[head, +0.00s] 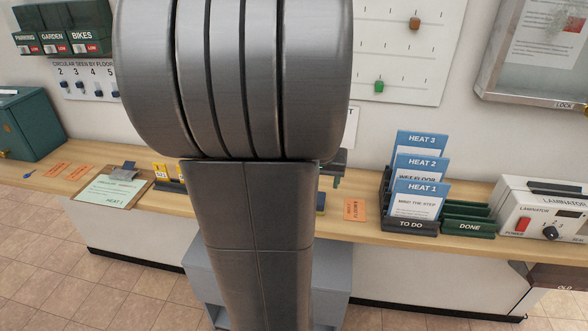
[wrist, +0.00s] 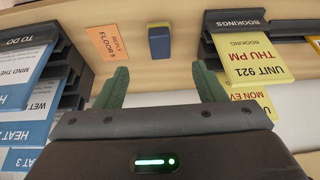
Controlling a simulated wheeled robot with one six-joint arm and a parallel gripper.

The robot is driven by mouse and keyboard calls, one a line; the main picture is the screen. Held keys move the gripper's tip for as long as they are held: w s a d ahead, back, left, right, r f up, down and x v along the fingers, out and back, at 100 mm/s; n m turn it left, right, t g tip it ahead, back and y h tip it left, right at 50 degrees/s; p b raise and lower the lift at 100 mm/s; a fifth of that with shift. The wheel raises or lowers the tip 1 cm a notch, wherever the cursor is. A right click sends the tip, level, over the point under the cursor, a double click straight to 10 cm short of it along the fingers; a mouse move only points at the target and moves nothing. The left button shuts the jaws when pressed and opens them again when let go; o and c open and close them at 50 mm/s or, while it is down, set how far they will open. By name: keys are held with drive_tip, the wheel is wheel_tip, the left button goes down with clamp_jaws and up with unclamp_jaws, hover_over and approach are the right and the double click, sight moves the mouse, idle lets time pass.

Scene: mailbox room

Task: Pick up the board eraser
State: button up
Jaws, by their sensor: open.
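The board eraser appears to be a small dark blue block with a yellowish edge (wrist: 159,42), lying on the wooden counter in the wrist view. In the head view only a sliver of blue (head: 321,202) shows beside my arm, which hides the rest. My gripper (wrist: 161,82) is open and empty, its two green fingers spread wide. In the wrist view the block lies beyond the fingertips, roughly centred between them, with no contact visible. In the head view my arm hides most of the gripper.
An orange "Reply Floor 5" slip (wrist: 104,44) lies beside the block. A TO DO rack (head: 409,224) with blue cards stands on one side, a BOOKINGS rack (wrist: 238,20) with yellow cards on the other. A laminator (head: 540,207) is farther right. Bare counter surrounds the block.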

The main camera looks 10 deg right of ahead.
drive_tip(key=x, duration=0.4)
drive_tip(key=w+x, duration=0.1)
drive_tip(key=x, duration=0.3)
drive_tip(key=shift+d+r, duration=0.1)
drive_tip(key=shift+d, duration=0.15)
drive_tip(key=shift+w+x, duration=0.2)
drive_tip(key=shift+x, duration=2.7)
drive_tip(key=c, duration=1.1)
